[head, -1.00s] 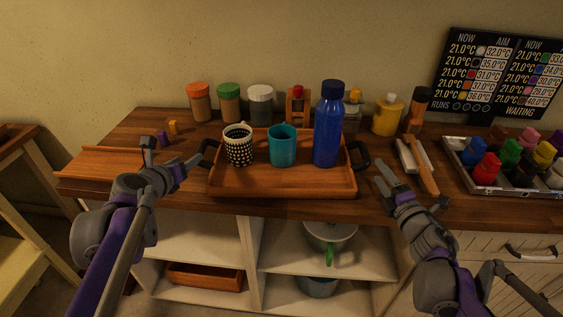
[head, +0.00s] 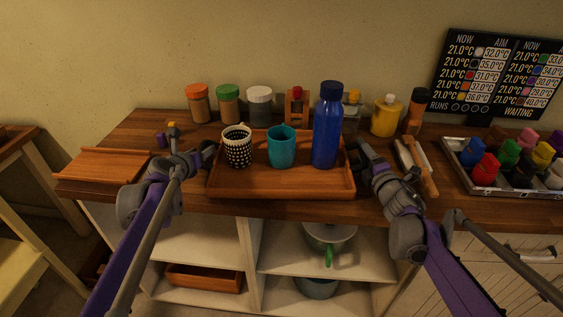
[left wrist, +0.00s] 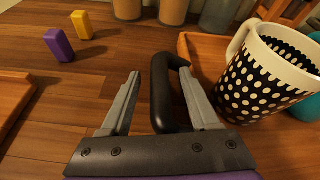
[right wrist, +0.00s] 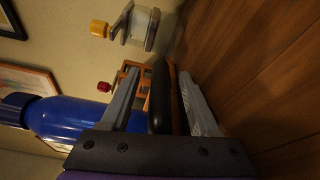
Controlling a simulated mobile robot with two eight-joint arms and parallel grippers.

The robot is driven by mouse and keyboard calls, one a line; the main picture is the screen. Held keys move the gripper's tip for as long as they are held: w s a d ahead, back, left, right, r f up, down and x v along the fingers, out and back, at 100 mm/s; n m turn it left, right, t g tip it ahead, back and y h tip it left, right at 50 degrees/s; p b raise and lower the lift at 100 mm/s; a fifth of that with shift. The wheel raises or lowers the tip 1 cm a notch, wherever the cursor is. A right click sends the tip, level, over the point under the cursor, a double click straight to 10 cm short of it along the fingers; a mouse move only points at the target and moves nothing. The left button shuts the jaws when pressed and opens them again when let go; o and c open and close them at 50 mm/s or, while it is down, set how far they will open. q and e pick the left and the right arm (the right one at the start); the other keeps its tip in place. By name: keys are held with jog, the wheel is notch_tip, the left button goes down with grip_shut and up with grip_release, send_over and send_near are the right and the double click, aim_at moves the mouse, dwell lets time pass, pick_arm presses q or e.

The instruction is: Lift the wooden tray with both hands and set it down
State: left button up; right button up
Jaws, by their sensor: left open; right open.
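The wooden tray (head: 285,183) sits on the counter with a black-and-white dotted mug (head: 238,147), a teal cup (head: 282,147) and a blue bottle (head: 327,125) upright on it. My left gripper (head: 205,155) is at the tray's left end. In the left wrist view its open fingers (left wrist: 165,88) stand on either side of the black left handle (left wrist: 162,95). My right gripper (head: 360,150) is at the tray's right end. In the right wrist view its open fingers (right wrist: 160,85) stand on either side of the black right handle (right wrist: 160,95).
Spice jars (head: 229,104) line the back. A yellow bottle (head: 387,116) and a wooden-handled tool (head: 427,180) stand or lie right of the tray. A case of coloured pots (head: 455,170) is further right.

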pick_arm(q)
jog(key=shift+c, duration=0.4)
pick_arm(e)
jog(key=shift+c, duration=0.4)
pick_arm(q)
grip_shut()
pick_arm(e)
grip_shut()
pick_arm(q)
jog(key=shift+r, duration=0.15)
pick_arm(e)
jog(key=shift+r, duration=0.1)
